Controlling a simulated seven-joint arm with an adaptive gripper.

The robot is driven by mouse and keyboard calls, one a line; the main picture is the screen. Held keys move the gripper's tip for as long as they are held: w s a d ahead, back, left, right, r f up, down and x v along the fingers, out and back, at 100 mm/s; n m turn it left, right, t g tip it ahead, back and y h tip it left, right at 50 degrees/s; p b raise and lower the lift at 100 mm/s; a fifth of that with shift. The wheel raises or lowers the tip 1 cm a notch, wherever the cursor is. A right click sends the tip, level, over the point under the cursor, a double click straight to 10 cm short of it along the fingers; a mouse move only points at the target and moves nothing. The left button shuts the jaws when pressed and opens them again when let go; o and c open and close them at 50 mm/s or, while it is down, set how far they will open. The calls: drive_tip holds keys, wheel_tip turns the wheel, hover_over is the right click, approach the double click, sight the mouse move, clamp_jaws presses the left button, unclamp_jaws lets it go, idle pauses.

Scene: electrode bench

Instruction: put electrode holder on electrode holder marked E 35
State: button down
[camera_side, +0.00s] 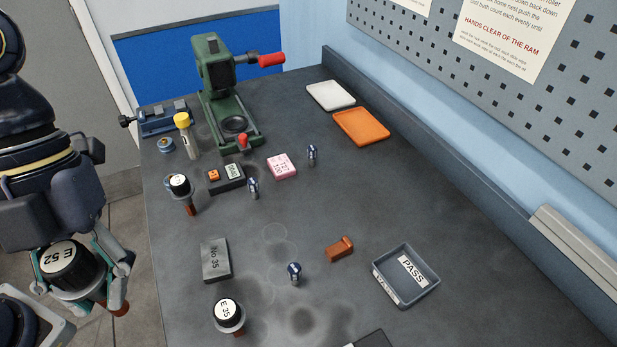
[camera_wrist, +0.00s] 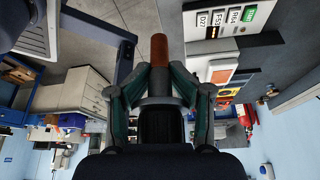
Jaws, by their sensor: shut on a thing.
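An electrode holder with a dark body and a white cap marked E 52 (camera_side: 66,262) is in my gripper (camera_side: 92,293) at the left of the side view, off the bench's left edge. In the wrist view my gripper (camera_wrist: 160,90) is shut on this holder, and its copper-brown tip (camera_wrist: 159,50) sticks out past the fingers. The electrode holder marked E 35 (camera_side: 229,313) stands on the bench at the bottom of the side view, to the right of my gripper and apart from it. Its top is clear.
A third holder (camera_side: 179,186) stands farther back; its mark is unreadable. A block marked No 35 (camera_side: 215,260) lies behind the E 35 holder. A small bolt-like part (camera_side: 294,273), a brown block (camera_side: 340,249) and a PASS tray (camera_side: 405,301) are to the right. A green press (camera_side: 214,75) stands behind.

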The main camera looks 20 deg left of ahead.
drive_tip(key=w+d+f, duration=0.6)
drive_tip(key=f, duration=0.1)
drive_tip(key=shift+w, duration=0.15)
drive_tip(key=shift+w+d+f, duration=0.15)
drive_tip(key=shift+f, duration=0.1)
drive_tip(key=shift+w+d+f, duration=0.15)
drive_tip(key=shift+f, duration=1.6)
drive_tip(key=shift+f, duration=0.15)
drive_tip(key=shift+c, duration=2.4)
unclamp_jaws()
